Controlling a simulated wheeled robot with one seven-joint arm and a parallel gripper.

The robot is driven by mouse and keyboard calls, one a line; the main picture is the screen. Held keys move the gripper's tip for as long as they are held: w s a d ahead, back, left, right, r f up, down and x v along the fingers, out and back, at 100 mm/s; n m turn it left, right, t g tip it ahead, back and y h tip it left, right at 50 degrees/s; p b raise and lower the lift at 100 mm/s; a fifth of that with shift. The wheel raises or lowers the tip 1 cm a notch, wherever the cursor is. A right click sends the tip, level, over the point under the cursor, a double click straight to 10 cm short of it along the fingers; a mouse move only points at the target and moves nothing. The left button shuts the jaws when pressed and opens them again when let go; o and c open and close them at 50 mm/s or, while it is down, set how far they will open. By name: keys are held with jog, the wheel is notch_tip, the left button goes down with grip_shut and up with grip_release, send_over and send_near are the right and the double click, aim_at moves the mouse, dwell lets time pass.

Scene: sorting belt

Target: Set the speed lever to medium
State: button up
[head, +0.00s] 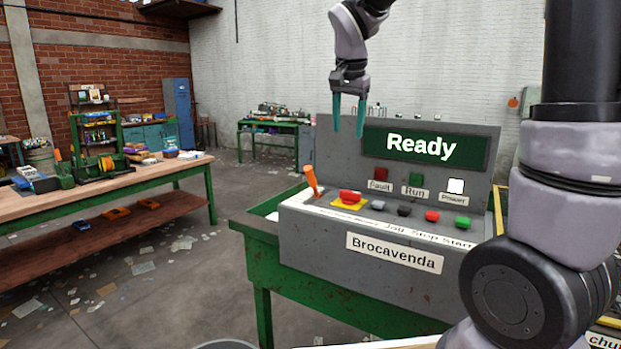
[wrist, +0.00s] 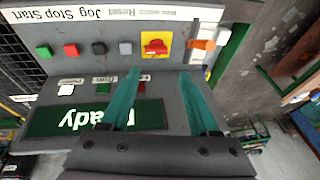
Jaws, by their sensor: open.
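The speed lever appears to be the orange handle (head: 312,181) at the left end of the grey control console (head: 395,263). In the head view it stands up from a pale plate and tilts left; its setting marks are too small to read. In the wrist view the orange handle (wrist: 203,44) lies at the upper right, beyond the right fingertip. My gripper (head: 348,133) has two teal fingers, apart and empty, pointing down above the console. In the wrist view my gripper (wrist: 160,72) has nothing between its fingertips and touches no lever.
A red knob on a yellow plate (head: 347,203) sits just right of the lever. Several push buttons follow it along the console. The raised panel carries a display (head: 425,147) reading "Ready" and a lit white Power lamp (head: 456,186). A workbench (head: 140,178) stands left, across open floor.

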jog(key=m+h, duration=0.2)
send_near(310, 184)
notch_tip(310, 184, up, 3)
jog(key=x, duration=1)
jog(key=shift+f, duration=0.4)
grip_shut()
